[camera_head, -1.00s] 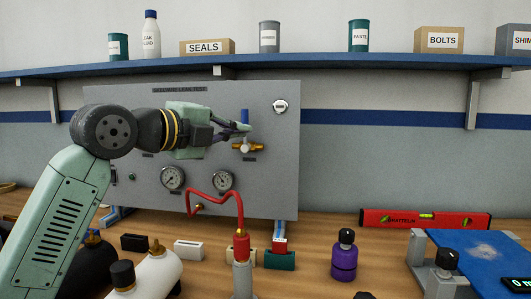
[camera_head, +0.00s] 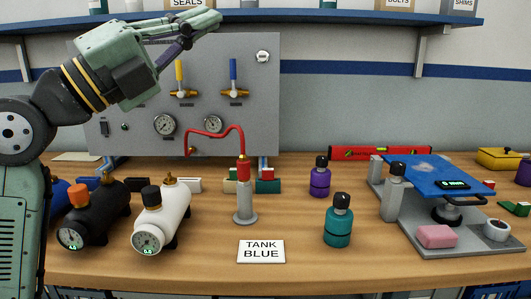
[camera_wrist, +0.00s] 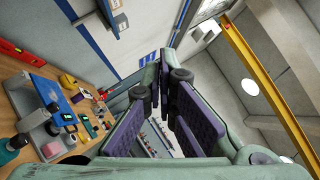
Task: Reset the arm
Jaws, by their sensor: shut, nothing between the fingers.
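My gripper (camera_head: 212,22) is raised at the upper left of the head view, in front of the shelf edge and above the grey leak test panel (camera_head: 262,120). It points up and to the right, and its fingers are together with nothing between them. In the wrist view my gripper's fingers (camera_wrist: 165,75) also show, with the room's ceiling and wall beyond. My arm comes up along the left edge of the head view and hides part of the panel's left side.
The bench holds a black tank (camera_head: 88,212), a white tank (camera_head: 162,215), a red hose on a grey stand (camera_head: 245,205), a "TANK BLUE" card (camera_head: 261,251), a purple bottle (camera_head: 320,180), a teal bottle (camera_head: 338,225) and a blue-topped stand (camera_head: 425,170). A shelf (camera_head: 340,17) runs above.

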